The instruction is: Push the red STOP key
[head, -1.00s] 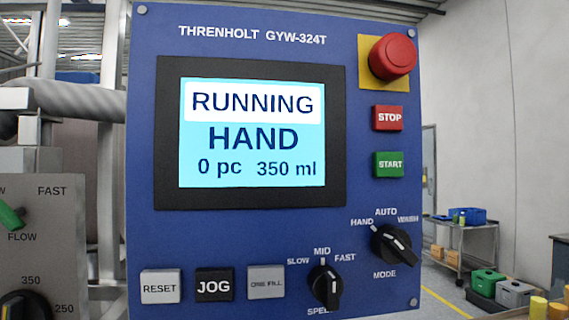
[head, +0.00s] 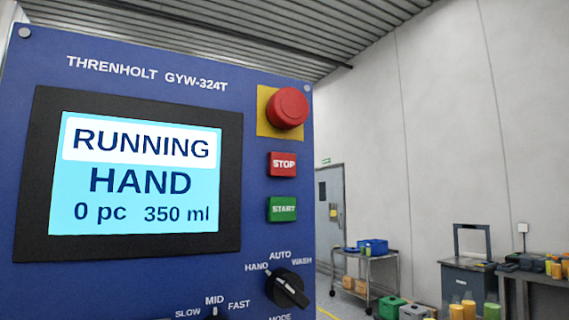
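The red STOP key (head: 282,164) is a small rectangular key on the right side of the blue control panel (head: 130,280). It sits between the round red emergency button (head: 287,108) on its yellow plate above and the green START key (head: 282,209) below. The screen (head: 135,180) reads RUNNING, HAND, 0 pc, 350 ml. The black mode knob (head: 288,288) is below the START key, under the labels HAND, AUTO and WASH. My gripper is not in view.
Right of the panel the room is open. A metal cart (head: 366,268) with a blue bin (head: 373,246) stands near a grey door (head: 330,208). Workbenches and several yellow and green containers are at the lower right, well behind the panel.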

